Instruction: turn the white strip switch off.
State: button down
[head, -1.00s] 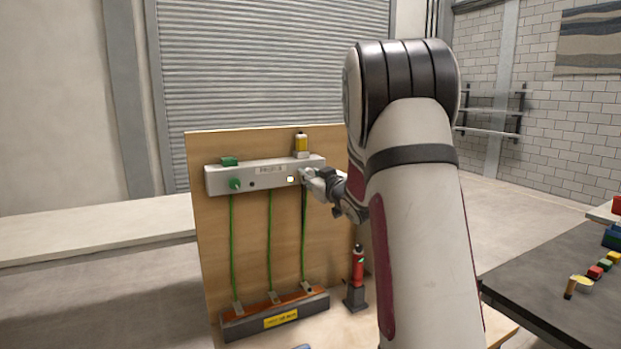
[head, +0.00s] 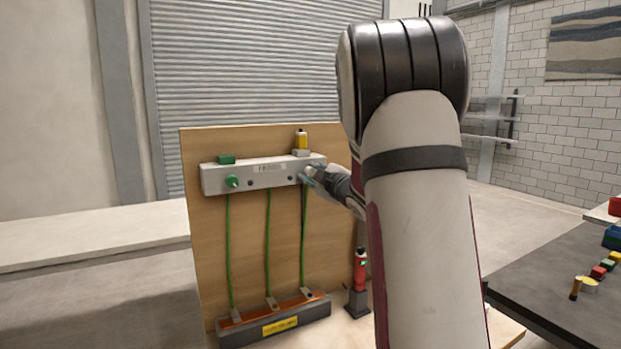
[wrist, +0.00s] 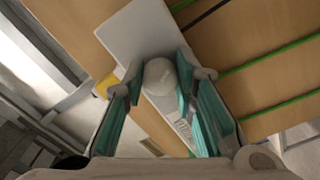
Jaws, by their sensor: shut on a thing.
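A white strip (head: 262,177) is fixed across the upper part of an upright wooden board. A green knob (head: 232,181) is at its left end. A round white knob (wrist: 160,77) stands out from the strip in the wrist view, between my teal fingers. My gripper (wrist: 161,82) is shut on this white knob. In the head view my gripper (head: 311,175) is at the strip's right end, and its fingers hide the knob there. The small round spots on the strip's front (head: 291,181) look dark.
Green cables (head: 268,240) hang from the strip to a dark block (head: 272,322) with a yellow label. A red cylinder (head: 360,270) stands low at right, near my arm.

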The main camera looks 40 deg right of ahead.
jog(key=shift+n, duration=0.4)
jog(key=c, duration=1.3)
grip_release()
jog(key=shift+s, duration=0.1)
jog(key=v, duration=1.1)
jog(key=shift+s, duration=0.4)
jog(key=shift+a, duration=0.1)
